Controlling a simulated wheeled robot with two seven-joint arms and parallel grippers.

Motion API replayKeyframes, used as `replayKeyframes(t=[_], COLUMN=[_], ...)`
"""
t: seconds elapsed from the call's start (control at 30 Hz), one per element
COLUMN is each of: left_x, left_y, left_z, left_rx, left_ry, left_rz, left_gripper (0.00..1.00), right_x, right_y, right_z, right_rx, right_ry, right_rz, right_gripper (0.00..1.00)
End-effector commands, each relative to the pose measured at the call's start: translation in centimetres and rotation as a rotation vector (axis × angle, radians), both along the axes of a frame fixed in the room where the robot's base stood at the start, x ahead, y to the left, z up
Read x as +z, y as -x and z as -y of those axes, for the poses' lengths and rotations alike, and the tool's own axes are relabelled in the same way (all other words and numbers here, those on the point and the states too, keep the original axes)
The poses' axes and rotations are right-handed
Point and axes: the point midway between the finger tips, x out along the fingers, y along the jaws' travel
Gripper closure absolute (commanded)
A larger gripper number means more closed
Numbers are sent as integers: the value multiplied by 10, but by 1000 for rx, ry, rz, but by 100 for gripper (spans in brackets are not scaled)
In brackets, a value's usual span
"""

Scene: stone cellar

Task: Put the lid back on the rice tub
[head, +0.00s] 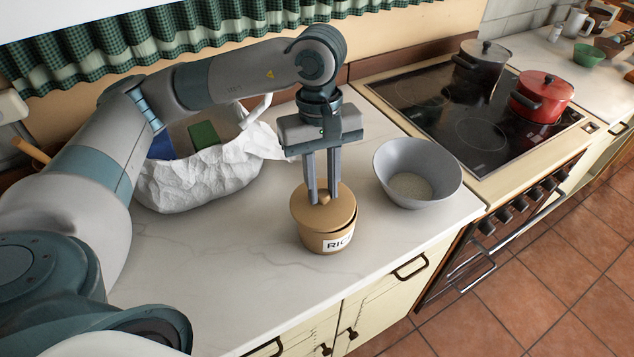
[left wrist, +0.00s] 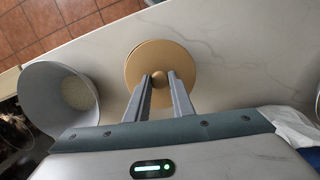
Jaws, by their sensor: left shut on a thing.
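The rice tub (head: 326,243) is a tan round tub with a white label reading "RIC", standing upright on the white counter. The tan lid (head: 340,213) is over the tub's mouth, with a dark gap between lid and rim at the front right, so it looks slightly tilted. My left gripper (head: 323,200) points straight down and is shut on the lid's round knob. In the left wrist view the lid (left wrist: 160,60) covers nearly all of the tub, and the knob (left wrist: 159,79) is between the fingertips. My right gripper is in neither view.
A grey bowl (head: 386,165) with rice in it stands close to the right of the tub. A crumpled white bag (head: 195,180) holding items is at the left. The hob (head: 478,115) with two pots is beyond the bowl. The counter in front of the tub is clear.

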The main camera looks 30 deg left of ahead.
Motion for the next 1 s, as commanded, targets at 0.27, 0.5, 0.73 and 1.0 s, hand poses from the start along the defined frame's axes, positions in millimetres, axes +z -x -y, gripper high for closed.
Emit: replayKeyframes(t=[0.27, 0.5, 0.73, 1.0], left_x=[-13, -13, -13, -13], left_y=[-1, -1, -1, -1], left_z=[2, 3, 3, 3], left_rx=[0, 0, 0, 0], left_ry=[0, 0, 0, 0], left_rz=[0, 0, 0, 0], left_gripper=[100, 100, 100, 57], right_x=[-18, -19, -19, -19], right_y=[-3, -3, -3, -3], right_z=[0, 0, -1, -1], right_rx=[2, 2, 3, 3], right_ry=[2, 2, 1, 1], right_rz=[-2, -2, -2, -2], right_gripper=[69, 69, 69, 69])
